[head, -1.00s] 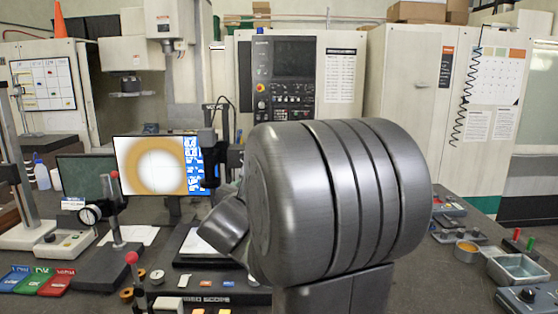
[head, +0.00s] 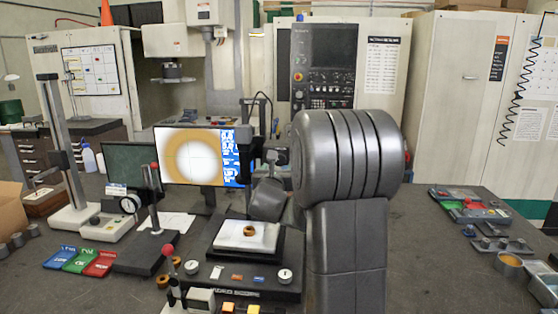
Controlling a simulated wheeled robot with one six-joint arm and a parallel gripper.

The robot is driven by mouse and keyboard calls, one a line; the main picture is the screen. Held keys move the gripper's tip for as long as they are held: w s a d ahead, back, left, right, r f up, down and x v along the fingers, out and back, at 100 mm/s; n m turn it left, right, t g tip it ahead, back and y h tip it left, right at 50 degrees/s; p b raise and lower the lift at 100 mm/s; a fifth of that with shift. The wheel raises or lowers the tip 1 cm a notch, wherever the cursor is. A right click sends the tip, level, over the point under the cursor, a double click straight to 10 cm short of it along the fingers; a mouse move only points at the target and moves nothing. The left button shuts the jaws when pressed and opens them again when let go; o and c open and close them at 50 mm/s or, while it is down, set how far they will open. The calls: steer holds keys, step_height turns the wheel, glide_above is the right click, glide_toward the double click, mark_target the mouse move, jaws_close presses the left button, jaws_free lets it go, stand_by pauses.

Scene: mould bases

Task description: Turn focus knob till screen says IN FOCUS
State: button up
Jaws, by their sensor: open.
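The screen (head: 190,158) stands behind the scope. It shows a blurred orange ring with a pale centre and thin cross lines, beside a blue panel of white text too small to read. The video scope's black base (head: 240,290) carries a light plate with a small brown ring (head: 249,231) on it. Its dark upright (head: 246,140) stands in front of the screen's right edge. A grey part beside the upright may hold the focus knob, but I cannot tell. My grey arm covers the scope's right side. My gripper is hidden behind my wrist.
Dial stands with red tops (head: 167,249) and coloured cards (head: 82,260) are left of the scope. A second dark screen (head: 130,166) is behind them. Trays and small parts (head: 470,205) lie at the right.

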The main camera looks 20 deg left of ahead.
mark_target(279, 161)
steer(key=shift+p+x, duration=0.6)
steer(key=shift+x, duration=1.55)
